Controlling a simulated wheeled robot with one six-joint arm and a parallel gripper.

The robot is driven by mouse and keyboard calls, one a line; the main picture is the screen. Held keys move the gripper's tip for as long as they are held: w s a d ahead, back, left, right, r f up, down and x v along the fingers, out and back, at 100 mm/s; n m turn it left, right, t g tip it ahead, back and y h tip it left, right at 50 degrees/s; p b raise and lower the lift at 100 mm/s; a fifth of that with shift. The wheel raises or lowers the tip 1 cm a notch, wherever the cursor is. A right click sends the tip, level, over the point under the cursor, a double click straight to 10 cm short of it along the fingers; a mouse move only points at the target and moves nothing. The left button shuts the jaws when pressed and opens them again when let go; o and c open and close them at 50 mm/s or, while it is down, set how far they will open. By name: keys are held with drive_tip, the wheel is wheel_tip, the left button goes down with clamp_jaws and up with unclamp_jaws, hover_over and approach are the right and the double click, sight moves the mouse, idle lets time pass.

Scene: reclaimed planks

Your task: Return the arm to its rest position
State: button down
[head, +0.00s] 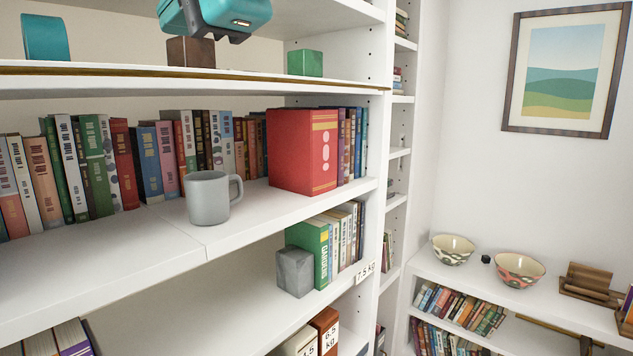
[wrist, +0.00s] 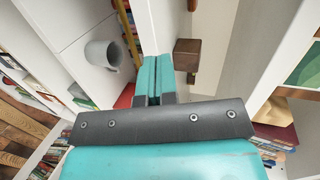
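My gripper (wrist: 155,78) shows in the wrist view with its two teal fingers side by side, shut and with nothing visible between them. In the head view the teal end of my arm is at the top centre, cut off by the picture's edge, and appears in front of the upper shelf. A dark brown block (head: 190,52) shows just below it on that shelf. The block also shows in the wrist view (wrist: 187,52), right of the fingertips and apart from them.
A grey mug (head: 208,197) stands on the middle shelf (head: 270,205), near a red box-like book (head: 303,150) and a row of books. A green block (head: 305,63) sits on the upper shelf. A grey block (head: 295,271) is on the shelf below. Bowls (head: 453,249) stand at right.

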drive_tip(key=d+f+n+g+h+b, duration=0.1)
drive_tip(key=d+f+n+g+h, duration=0.15)
drive_tip(key=d+f, duration=0.6)
drive_tip(key=d+f+n+g+h+b, duration=0.1)
drive_tip(key=d+f+n+h, duration=0.4)
drive_tip(key=f, duration=0.7)
drive_tip(key=s+d+f+n+g+b, duration=0.1)
drive_tip(key=s+d+f+n+g, duration=0.3)
drive_tip(key=s+d+f, duration=1)
wheel_tip(320, 180, down, 3)
drive_tip(key=shift+d+r+n+g, duration=0.15)
drive_tip(key=shift+d+n+g, duration=0.2)
drive_tip(key=shift+n, duration=0.9)
